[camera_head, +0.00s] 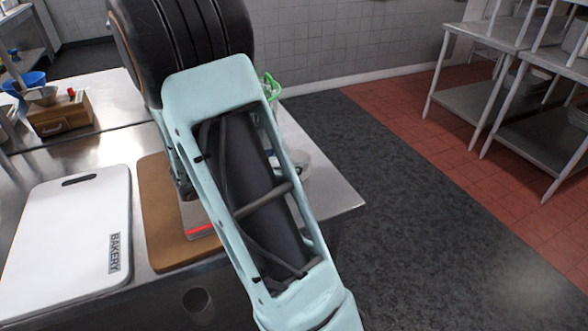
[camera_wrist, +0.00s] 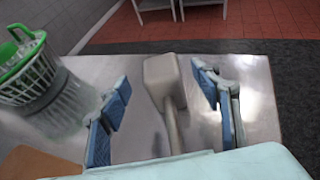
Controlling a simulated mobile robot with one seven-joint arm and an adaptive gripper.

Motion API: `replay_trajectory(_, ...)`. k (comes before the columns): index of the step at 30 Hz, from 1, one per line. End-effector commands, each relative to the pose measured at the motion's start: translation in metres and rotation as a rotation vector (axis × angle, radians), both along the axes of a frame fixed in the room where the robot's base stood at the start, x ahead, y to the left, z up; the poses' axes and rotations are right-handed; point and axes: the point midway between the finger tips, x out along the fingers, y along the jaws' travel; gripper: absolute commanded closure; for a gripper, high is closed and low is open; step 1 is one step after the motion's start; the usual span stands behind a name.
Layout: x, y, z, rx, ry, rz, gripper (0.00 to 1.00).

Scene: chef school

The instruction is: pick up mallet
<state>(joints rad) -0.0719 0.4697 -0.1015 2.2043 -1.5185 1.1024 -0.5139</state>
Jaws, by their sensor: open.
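The mallet has a pale block-shaped head (camera_wrist: 163,75) and a grey handle (camera_wrist: 174,133) in the wrist view. It is on or just above the steel table (camera_wrist: 262,105), with its handle pointing back toward my gripper. My gripper (camera_wrist: 161,88) is open, with one blue-padded finger on each side of the mallet. Both fingers look apart from it, and the lower end of the handle is hidden behind my pale wrist part.
A basket with a green rim (camera_wrist: 28,72) stands left of my gripper. In the head view, a white board marked BAKERY (camera_head: 70,230) and a brown board (camera_head: 155,200) lie on the table, with a wooden box (camera_head: 60,115) behind. Shelves (camera_head: 480,100) stand far right.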

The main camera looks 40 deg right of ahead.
Motion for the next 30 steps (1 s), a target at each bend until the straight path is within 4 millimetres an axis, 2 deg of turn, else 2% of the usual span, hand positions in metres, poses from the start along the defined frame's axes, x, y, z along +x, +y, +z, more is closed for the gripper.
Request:
replay_trajectory(3,-0.001,-0.018,-0.009,0.000,0.002,-0.005,0.42)
replay_trajectory(6,0.001,-0.028,-0.013,0.001,0.002,-0.004,0.42)
replay_trajectory(15,0.002,-0.031,-0.014,0.000,-0.001,-0.001,0.43)
replay_trajectory(30,0.002,-0.031,-0.014,0.000,-0.001,-0.001,0.98)
